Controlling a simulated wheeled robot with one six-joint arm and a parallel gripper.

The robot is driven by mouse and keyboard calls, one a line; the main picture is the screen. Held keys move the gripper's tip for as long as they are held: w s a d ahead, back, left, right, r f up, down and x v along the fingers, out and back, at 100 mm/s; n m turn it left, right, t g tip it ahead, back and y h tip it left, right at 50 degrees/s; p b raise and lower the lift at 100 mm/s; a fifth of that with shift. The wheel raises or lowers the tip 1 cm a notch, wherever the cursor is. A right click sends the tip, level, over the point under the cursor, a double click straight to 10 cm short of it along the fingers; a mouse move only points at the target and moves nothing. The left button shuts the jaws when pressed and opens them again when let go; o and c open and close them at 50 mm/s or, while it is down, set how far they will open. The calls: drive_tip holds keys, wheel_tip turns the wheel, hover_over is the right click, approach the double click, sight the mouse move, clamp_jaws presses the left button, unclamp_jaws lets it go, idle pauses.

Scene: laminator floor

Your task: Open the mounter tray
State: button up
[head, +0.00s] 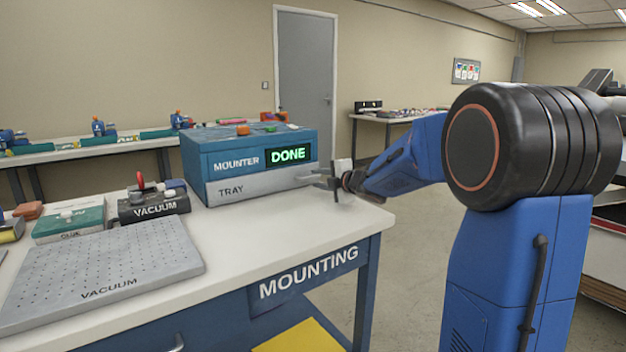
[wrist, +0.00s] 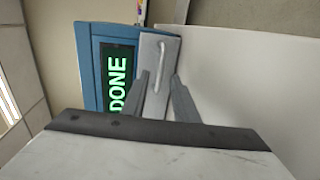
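The mounter (head: 235,162) is a blue box on the white bench, with a lit green DONE display (head: 288,153). Its grey tray (head: 250,186), marked TRAY, sits flush under the blue body and looks shut. In the wrist view the tray front (wrist: 150,55) carries a pale bar handle (wrist: 160,65). My gripper (head: 322,178) is at the right end of the tray front. In the wrist view the two fingers of my gripper (wrist: 164,88) are apart, one on each side of the handle's lower end. I cannot tell whether they touch it.
A perforated vacuum plate (head: 105,268), a black vacuum unit (head: 153,205) and a green box (head: 68,222) stand on the bench (head: 240,235) left of the mounter. The bench top before the tray is clear. A back bench (head: 85,150) holds small parts.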

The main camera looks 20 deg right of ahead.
sight(311, 177)
drive_tip(key=shift+x, duration=2)
clamp_jaws()
